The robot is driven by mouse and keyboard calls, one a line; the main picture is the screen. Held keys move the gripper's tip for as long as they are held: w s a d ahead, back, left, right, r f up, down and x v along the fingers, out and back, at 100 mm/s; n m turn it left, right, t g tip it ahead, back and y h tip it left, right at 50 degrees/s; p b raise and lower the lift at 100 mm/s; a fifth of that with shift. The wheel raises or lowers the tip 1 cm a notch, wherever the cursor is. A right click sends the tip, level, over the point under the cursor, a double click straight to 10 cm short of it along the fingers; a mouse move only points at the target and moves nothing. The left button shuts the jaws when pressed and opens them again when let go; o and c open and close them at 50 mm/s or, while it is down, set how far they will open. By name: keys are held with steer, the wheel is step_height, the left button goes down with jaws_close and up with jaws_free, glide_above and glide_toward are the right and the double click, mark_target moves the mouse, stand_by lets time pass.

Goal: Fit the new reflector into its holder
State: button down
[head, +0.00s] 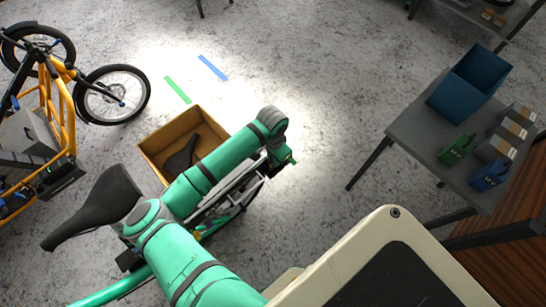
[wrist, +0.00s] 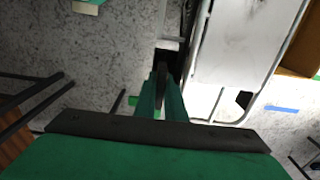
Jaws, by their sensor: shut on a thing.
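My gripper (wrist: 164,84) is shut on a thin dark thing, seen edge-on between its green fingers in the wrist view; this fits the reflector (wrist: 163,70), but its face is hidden. A small pale bracket-like part (wrist: 168,45) lies just beyond the fingertips, beside the rack; I cannot tell whether it is the holder or whether the held thing touches it. In the head view my gripper (head: 288,157) is at the rear end of the bike's rack (head: 240,187), and the held thing is too small to make out. My arm covers much of the bike.
The bike's black saddle (head: 105,205) is left of my arm. A cardboard box (head: 155,150) with a dark saddle in it stands behind the arm. A grey table (head: 415,130) at right bears a blue bin (head: 468,84) and small boxes. Floor between the rack and table is clear.

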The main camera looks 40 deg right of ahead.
steer(key=shift+s+d+f, duration=0.15)
steer(key=shift+d+f, duration=0.05)
steer(key=shift+f, duration=1.9)
steer(key=shift+f, duration=0.1)
steer(key=shift+a+f, duration=0.15)
steer(key=shift+f, duration=0.5)
stand_by(0.3)
steer(key=shift+r, duration=0.15)
steer(key=shift+r, duration=0.55)
stand_by(0.8)
